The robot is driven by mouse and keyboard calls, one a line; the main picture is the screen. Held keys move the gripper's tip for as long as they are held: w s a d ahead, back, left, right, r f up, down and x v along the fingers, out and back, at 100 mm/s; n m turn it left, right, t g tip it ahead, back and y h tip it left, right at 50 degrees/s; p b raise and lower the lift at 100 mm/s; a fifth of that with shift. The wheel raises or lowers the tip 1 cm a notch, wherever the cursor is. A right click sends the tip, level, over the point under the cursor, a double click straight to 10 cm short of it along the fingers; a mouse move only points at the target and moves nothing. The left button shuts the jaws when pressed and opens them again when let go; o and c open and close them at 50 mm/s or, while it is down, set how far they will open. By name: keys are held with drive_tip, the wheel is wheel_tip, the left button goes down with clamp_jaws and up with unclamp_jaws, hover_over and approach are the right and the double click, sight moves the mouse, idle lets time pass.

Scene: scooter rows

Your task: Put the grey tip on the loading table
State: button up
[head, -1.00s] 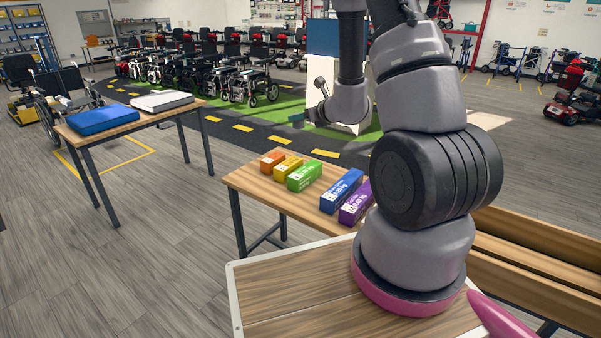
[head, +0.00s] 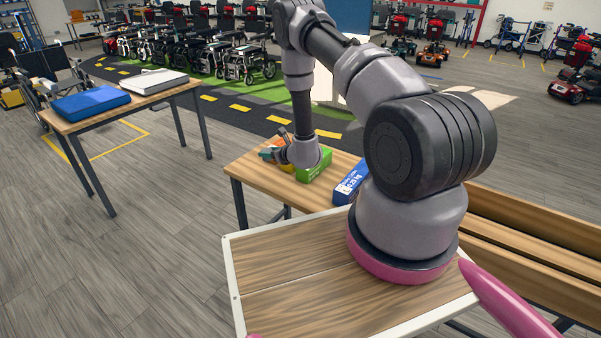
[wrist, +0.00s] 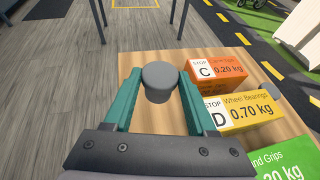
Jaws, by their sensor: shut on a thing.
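The grey tip (wrist: 158,88) is a short dark-grey round piece between the two teal fingers of my gripper (wrist: 158,76) in the wrist view. My gripper is shut on it. In the head view my gripper (head: 267,154) is over the left end of the wooden table with the boxes (head: 244,172), beside them. The grey tip cannot be made out there. In the wrist view the bare wood of this table (wrist: 185,112) shows around the tip. I cannot tell whether the tip touches the wood, or which table is the loading table.
In the wrist view an orange box (wrist: 218,67), a yellow box (wrist: 240,111) and a green box (wrist: 285,160) stand right of my gripper. A blue box (head: 350,183) is farther right. Another table (head: 140,122) holds a blue pad (head: 90,105) and a white pad (head: 154,81).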

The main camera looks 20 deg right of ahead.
drive_tip(key=shift+f, duration=4)
drive_tip(key=o, duration=1.4)
drive_tip(key=shift+f, duration=0.15)
drive_tip(key=shift+c, duration=0.2)
